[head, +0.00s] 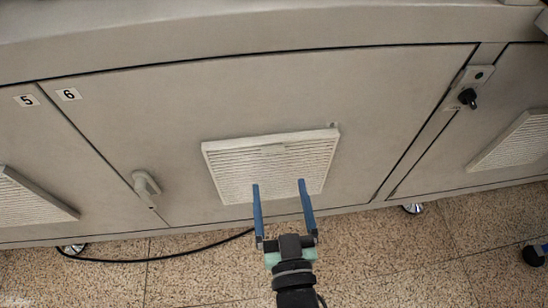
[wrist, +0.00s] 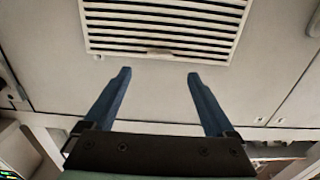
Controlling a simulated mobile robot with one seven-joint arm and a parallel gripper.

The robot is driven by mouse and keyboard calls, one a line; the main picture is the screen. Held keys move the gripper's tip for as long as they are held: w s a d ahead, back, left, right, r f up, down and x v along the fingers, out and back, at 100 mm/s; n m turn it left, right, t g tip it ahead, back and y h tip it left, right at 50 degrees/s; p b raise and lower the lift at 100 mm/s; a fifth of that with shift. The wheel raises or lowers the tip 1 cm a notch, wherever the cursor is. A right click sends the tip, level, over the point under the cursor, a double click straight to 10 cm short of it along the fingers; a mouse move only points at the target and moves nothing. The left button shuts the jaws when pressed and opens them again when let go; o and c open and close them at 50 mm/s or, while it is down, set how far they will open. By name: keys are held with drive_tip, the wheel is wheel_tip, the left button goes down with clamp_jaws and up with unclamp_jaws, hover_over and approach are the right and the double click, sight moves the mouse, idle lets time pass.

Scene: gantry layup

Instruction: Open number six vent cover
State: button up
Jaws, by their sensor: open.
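The number six vent cover (head: 272,166) is a white slatted square on the cabinet panel marked with a 6 label (head: 69,94). My gripper (head: 278,184) has two blue fingers, open and empty, in front of the vent's lower part in the head view. In the wrist view the vent cover (wrist: 165,25) is at the top, beyond the fingertips of my gripper (wrist: 158,75). A small tab (wrist: 160,51) shows on its near edge there. I cannot tell any contact.
A handle (head: 146,184) is left of the vent, and a black knob lock (head: 468,97) is at the right. Neighbouring vents (head: 515,141) flank the panel. A black cable (head: 160,260) lies on the speckled tiled floor (head: 400,260). Casters (head: 412,208) stand under the cabinet.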

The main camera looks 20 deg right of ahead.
drive_tip(key=b, duration=0.2)
hover_over(275, 159)
drive_tip(key=a+v, duration=0.1)
drive_tip(key=v, duration=0.2)
drive_tip(key=shift+d, duration=0.15)
drive_tip(key=shift+s, duration=0.1)
clamp_jaws()
